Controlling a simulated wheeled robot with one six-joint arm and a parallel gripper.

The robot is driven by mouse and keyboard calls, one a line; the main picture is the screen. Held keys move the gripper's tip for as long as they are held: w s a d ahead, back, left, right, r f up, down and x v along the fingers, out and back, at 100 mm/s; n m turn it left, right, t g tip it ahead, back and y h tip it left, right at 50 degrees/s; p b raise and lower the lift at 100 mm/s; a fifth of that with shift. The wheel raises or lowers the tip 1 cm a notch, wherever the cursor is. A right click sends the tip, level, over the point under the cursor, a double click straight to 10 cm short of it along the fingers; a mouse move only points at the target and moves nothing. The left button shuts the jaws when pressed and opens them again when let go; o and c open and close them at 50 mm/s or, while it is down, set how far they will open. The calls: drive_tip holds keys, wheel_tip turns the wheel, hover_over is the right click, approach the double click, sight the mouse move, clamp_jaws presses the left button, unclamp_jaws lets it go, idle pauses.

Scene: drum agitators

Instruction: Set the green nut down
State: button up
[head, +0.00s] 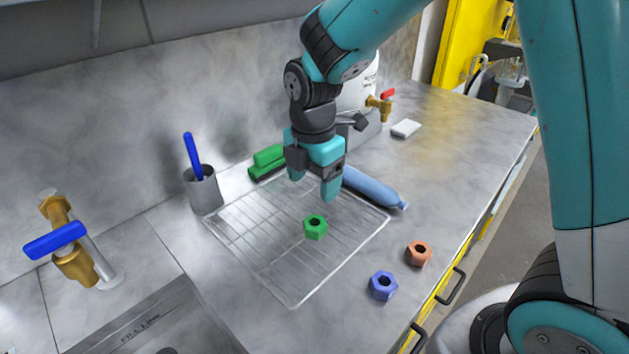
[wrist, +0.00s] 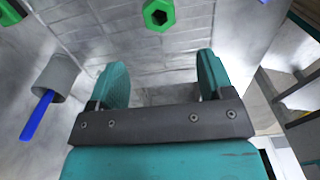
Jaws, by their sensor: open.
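The green nut (head: 315,227) lies on the wire rack (head: 290,291) on the counter, with its hole showing. It also shows at the top of the wrist view (wrist: 158,14), beyond my fingertips. My gripper (head: 313,186) is above the rack, a little behind and above the nut in the head view. Its teal fingers are apart with nothing between them, as the wrist view (wrist: 160,75) shows. The nut is clear of both fingers.
An orange nut (head: 418,253) and a blue nut (head: 382,286) lie right of the rack near the counter edge. A blue bottle (head: 372,188) lies behind. A grey cup (head: 204,190) with a blue stick stands left. A brass tap (head: 72,250) is at far left.

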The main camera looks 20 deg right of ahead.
drive_tip(key=s+a+r+m+y, duration=0.2)
drive_tip(key=s+r+m, duration=0.3)
drive_tip(key=s, duration=0.5)
drive_tip(key=s+a+r+m+y, duration=0.2)
drive_tip(key=s+r+m, duration=0.3)
drive_tip(key=s+m, duration=0.5)
drive_tip(key=shift+a, duration=0.2)
